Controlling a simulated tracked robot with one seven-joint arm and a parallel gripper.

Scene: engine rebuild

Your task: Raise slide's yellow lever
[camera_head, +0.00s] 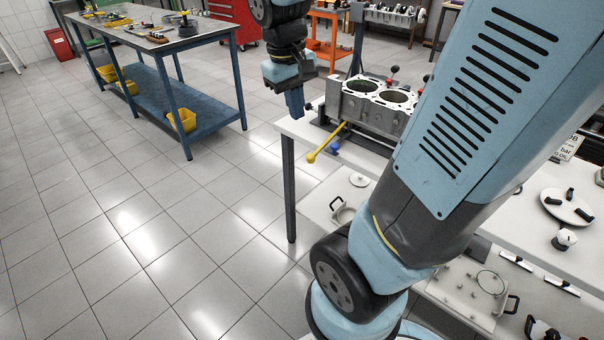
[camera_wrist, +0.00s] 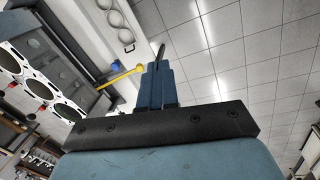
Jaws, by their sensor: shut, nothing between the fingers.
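The yellow lever (camera_head: 327,142) sticks out from the slide at the base of the grey engine block (camera_head: 372,112). It slopes down toward the front left, and its ball end is the lowest part. In the wrist view the lever (camera_wrist: 122,76) ends just left of my fingers. My gripper (camera_head: 295,110) is shut and empty, pointing down above and slightly left of the ball. In the wrist view my gripper (camera_wrist: 159,62) shows its blue fingers together. I cannot tell whether the fingers touch the lever; in the head view they look apart.
A blue knob (camera_head: 335,145) sits beside the lever. The white table (camera_head: 296,128) ends just left of the lever, with open tiled floor beyond. A blue workbench (camera_head: 185,42) stands at the back left. My own arm covers much of the right side.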

